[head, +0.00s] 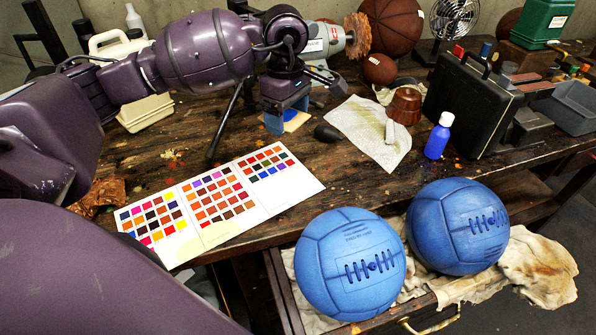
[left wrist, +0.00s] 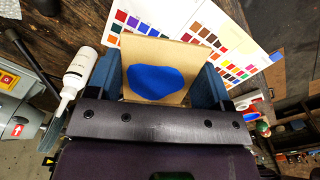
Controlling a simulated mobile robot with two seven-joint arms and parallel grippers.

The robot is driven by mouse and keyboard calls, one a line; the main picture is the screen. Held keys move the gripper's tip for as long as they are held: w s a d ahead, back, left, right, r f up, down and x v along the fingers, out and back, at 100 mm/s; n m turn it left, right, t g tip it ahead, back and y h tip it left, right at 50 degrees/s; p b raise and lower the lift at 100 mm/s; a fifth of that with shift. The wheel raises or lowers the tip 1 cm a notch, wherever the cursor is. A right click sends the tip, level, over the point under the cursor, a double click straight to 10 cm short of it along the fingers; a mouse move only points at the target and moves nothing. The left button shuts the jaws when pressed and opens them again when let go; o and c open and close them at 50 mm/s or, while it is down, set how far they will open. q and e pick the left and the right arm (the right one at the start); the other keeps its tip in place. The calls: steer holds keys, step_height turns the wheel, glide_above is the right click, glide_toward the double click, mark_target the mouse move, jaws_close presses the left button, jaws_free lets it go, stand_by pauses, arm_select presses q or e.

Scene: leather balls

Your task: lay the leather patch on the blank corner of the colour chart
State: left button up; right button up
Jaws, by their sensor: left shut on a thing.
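The leather patch (left wrist: 155,66), a tan square with a blue blob on its face, is between the blue fingers of my left gripper (left wrist: 165,84). In the head view the left gripper (head: 287,115) is shut on the patch (head: 296,121), mostly hidden by the fingers, above the table behind the chart. The colour chart (head: 243,212) lies flat near the table's front edge, three white panels with rows of colour squares. The lower part of its right panel (head: 291,194) is blank white. Part of the chart shows in the left wrist view (left wrist: 187,14). My right gripper is not in view.
Two blue laced balls (head: 350,268) (head: 458,228) sit on cloth in an open drawer in front. Right of my gripper are a white sheet (head: 358,122), a brown pot (head: 404,104), a blue bottle (head: 438,136) and a black case (head: 470,100). Bare wood surrounds the chart's back edge.

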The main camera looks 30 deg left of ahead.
arm_select(q)
steer(key=shift+w, duration=0.15)
step_height(320, 180, down, 6)
glide_above(289, 188)
step_height(289, 188, down, 8)
steer(key=shift+f, duration=0.9)
step_height(289, 188, down, 3)
steer(key=shift+f, duration=0.35)
steer(key=shift+f+b, duration=0.15)
steer(key=shift+b, duration=0.2)
steer(key=o, duration=0.8)
steer(key=shift+o, duration=0.7)
steer(key=shift+r, duration=0.25)
step_height(289, 188, up, 12)
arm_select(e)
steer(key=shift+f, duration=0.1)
